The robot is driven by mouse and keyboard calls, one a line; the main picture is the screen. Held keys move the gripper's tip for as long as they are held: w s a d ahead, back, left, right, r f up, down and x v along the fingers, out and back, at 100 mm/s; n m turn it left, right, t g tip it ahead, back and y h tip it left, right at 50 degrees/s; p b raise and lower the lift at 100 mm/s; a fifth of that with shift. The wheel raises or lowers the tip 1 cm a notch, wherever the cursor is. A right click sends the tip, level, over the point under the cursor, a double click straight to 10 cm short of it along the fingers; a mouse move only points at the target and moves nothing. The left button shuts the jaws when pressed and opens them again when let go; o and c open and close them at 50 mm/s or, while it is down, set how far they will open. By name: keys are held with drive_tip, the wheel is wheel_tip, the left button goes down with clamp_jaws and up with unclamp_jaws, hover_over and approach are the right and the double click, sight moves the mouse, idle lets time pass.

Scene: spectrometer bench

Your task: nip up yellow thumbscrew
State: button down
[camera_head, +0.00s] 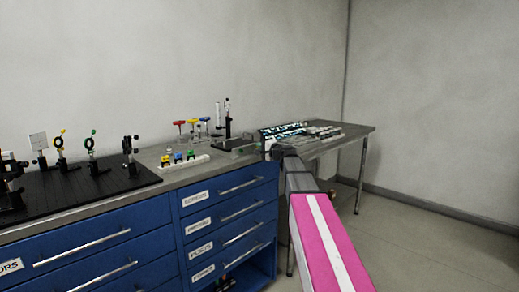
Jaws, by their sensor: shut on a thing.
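My gripper (267,149) is small and far off at the end of my pink and grey arm, at the right end of the blue cabinet's worktop. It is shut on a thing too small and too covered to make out. I cannot pick out a yellow thumbscrew for certain.
A black breadboard (75,190) with several optic mounts lies at left. A rack of coloured T-handles (204,120) and a dark upright stand (228,122) are behind the row. A grey side table (350,130) carries equipment at right. Open floor lies at right.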

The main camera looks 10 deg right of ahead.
drive_tip(key=m, duration=0.4)
drive_tip(key=shift+m, duration=2.6)
drive_tip(key=c, duration=1.1)
unclamp_jaws()
drive_tip(key=shift+s, duration=0.15)
drive_tip(key=v, duration=1)
drive_tip(key=shift+s+d, duration=0.2)
drive_tip(key=shift+d, duration=0.05)
drive_tip(key=shift+f, duration=0.1)
